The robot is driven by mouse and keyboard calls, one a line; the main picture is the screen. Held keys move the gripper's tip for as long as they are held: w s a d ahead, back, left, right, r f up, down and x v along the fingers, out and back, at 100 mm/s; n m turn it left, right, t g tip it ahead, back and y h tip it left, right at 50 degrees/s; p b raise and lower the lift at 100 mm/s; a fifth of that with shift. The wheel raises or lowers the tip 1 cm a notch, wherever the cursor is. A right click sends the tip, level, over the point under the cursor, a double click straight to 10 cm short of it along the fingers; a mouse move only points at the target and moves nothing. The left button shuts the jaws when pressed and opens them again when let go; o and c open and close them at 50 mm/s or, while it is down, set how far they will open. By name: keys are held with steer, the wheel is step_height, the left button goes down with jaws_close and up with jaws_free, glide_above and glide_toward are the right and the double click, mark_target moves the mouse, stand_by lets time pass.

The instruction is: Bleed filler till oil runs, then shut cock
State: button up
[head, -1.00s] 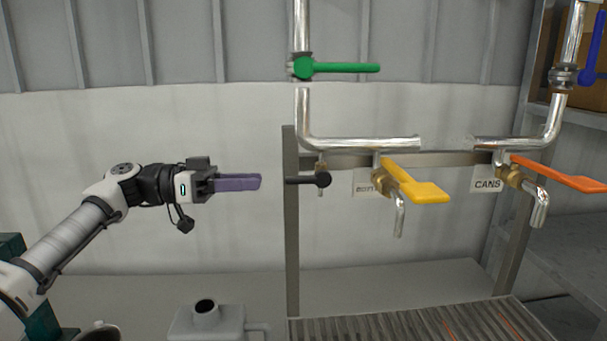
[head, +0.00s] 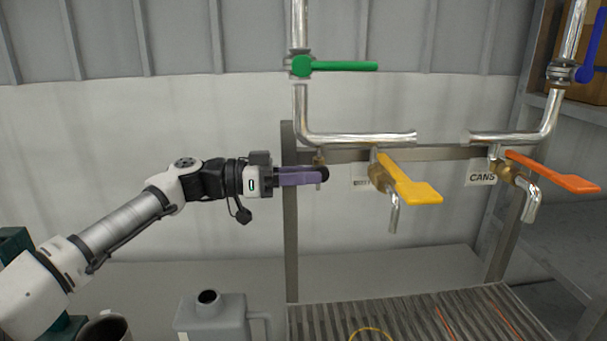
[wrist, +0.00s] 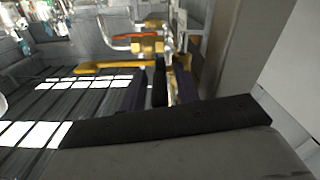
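The small bleed cock (head: 319,160) hangs under the left end of the lower pipe. Its black lever (head: 325,173) points left, toward my arm. My gripper (head: 322,175) has its purple fingers level along that lever, with the dark knob showing at their tips. In the wrist view the black lever (wrist: 160,84) lies between the two fingers, with narrow gaps beside it, so the gripper looks open around it. The cock's short outlet shows below the fingers, and I see no oil running from it.
A yellow-handled tap (head: 411,186) and an orange-handled tap (head: 553,172) by the CANS sign (head: 480,178) stand to the right. A green-handled valve (head: 335,66) is above, a blue handle (head: 592,45) far right. A grey can (head: 211,318) and a slatted grate (head: 400,320) are below.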

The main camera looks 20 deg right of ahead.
jaws_close()
steer(key=shift+f+g+h+b, duration=0.3)
steer(key=shift+f+h+b, duration=0.15)
steer(key=shift+h+b, duration=0.75)
steer(key=shift+h, duration=0.2)
steer(key=shift+o, duration=0.9)
jaws_free()
steer(key=b+v, duration=0.5)
steer(key=v, duration=0.8)
steer(key=shift+a, duration=0.35)
steer(key=shift+w, duration=0.1)
